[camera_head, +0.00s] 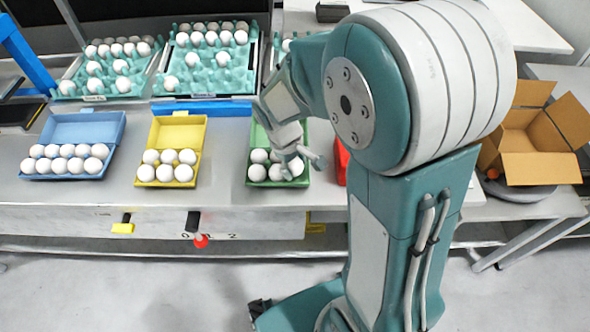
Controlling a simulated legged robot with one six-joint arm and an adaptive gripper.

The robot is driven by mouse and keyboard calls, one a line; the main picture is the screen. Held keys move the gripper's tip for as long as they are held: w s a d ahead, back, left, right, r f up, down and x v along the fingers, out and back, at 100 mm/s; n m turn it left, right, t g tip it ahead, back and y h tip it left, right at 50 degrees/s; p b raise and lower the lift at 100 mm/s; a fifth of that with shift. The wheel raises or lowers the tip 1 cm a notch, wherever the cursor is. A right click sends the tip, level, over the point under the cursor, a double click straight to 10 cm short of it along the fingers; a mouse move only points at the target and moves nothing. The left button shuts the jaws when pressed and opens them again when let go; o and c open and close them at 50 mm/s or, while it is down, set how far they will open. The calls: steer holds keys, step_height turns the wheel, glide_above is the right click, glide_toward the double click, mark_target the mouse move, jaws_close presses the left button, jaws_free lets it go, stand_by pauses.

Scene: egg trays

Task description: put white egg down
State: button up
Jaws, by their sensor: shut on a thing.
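My gripper (302,157) points down over the right side of the green carton (248,180) at the middle of the table. It is shut on a white egg (296,166), which shows just below the fingers at the carton's right side. Other white eggs (258,173) sit in the green carton to the left of the gripper. The fingers and wrist hide part of the carton. I cannot tell whether the held egg touches the carton's floor.
A blue carton (85,127) and a yellow carton (177,132), both holding eggs, stand to the left. Teal egg trays (200,75) stand behind. A red object (341,160) is partly hidden by my arm. An open cardboard box (535,140) is at the right.

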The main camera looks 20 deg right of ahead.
steer(key=shift+s+f, duration=0.1)
steer(key=shift+f, duration=0.65)
steer(key=shift+o, duration=1.1)
steer(key=shift+d+f, duration=0.15)
steer(key=shift+f, duration=0.1)
steer(key=shift+o, duration=0.7)
steer(key=shift+d+f, duration=0.1)
steer(key=shift+d, duration=0.3)
steer(key=shift+c, duration=0.2)
steer(key=o, duration=0.3)
steer(key=shift+d, duration=0.1)
steer(key=shift+a, duration=0.4)
